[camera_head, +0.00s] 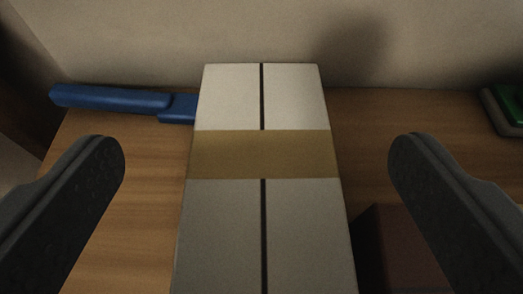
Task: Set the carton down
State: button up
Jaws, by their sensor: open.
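The carton (227,230) is a long pale grey-white box with a tan band across it and a dark seam down its middle. It stands in the centre of the view on the wooden surface, and its near end runs out of the picture at the bottom. My gripper (256,160) is open, with one dark finger on each side of the carton. A clear gap shows between each finger and the carton's sides, so neither finger appears to touch it.
A blue object with a handle-like end (115,98) lies behind the carton on the left. A green and grey object (507,105) sits at the right edge. A dark reddish-brown block (396,250) is close to the carton's right side. A pale wall (200,35) closes off the back.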

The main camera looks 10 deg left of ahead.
aim_at(262, 102)
jog(key=shift+x, duration=1)
jog(key=b+x, duration=0.1)
jog(key=x, duration=0.1)
jog(key=b+x, duration=0.1)
jog(key=x, duration=0.1)
jog(key=shift+d+f, duration=0.2)
jog(key=shift+f, duration=0.2)
jog(key=shift+w+a+f, duration=0.1)
jog(key=shift+w+a, duration=0.05)
jog(key=shift+w, duration=0.3)
jog(key=c, duration=1.5)
